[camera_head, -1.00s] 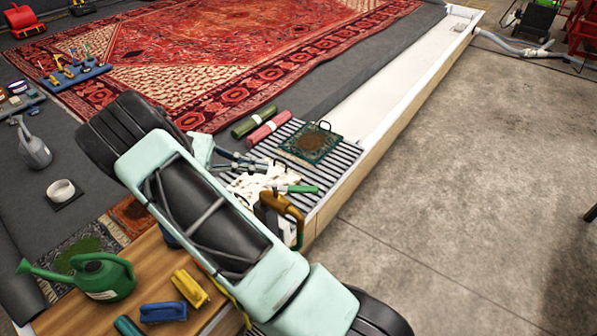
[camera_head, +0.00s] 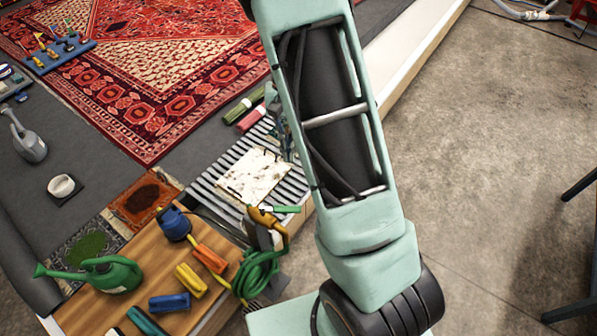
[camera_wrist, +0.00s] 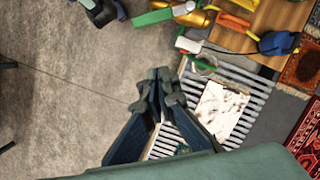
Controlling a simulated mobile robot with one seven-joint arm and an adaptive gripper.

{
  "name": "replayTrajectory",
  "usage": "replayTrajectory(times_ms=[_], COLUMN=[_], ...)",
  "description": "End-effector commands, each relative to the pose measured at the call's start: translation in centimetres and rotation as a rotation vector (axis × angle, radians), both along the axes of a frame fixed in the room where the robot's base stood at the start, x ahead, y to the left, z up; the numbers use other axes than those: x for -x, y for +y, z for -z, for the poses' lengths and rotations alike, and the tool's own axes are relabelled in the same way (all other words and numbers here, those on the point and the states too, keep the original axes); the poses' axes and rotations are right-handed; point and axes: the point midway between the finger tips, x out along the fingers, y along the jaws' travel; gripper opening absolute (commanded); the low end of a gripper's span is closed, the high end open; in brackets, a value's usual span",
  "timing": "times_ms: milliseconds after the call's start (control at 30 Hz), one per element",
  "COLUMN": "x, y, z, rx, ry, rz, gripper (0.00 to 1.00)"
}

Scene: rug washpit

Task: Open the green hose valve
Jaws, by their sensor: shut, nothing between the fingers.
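The valve's green lever (camera_head: 286,209) sticks out to the right beside its brass-coloured body (camera_head: 262,217), at the edge of the wooden bench. In the wrist view the green lever (camera_wrist: 152,17) lies at the top, left of the brass body (camera_wrist: 197,18). A green hose (camera_head: 258,273) hangs in coils just below the valve in the head view. My gripper (camera_wrist: 160,76) is shut and empty, apart from the lever, which lies above the fingertips in the wrist picture.
A stained white sheet (camera_head: 252,176) lies on the slatted grate (camera_head: 212,187). The wooden bench (camera_head: 140,245) holds a green watering can (camera_head: 105,275), a blue object (camera_head: 174,223) and several brushes. Concrete floor (camera_head: 480,150) on the right is mostly clear.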

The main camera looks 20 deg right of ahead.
Motion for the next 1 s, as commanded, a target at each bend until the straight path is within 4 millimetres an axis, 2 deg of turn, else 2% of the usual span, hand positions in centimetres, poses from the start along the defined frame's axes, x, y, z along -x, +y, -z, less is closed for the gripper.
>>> replayTrajectory(times_ms=[167,567,600,767,1000], x=[0.6,2.6,3.2,5.0,6.0], y=[0.2,0.9,1.2,1.8,2.1], z=[2.0,10.0,9.5,9.5,9.6], rx=[-0.001,0.000,-0.001,0.000,0.000], ry=[0.004,0.004,0.002,0.002,0.000], rz=[0.004,0.002,0.000,0.001,0.000], gripper=[0.00,0.00,0.00,0.00,0.00])
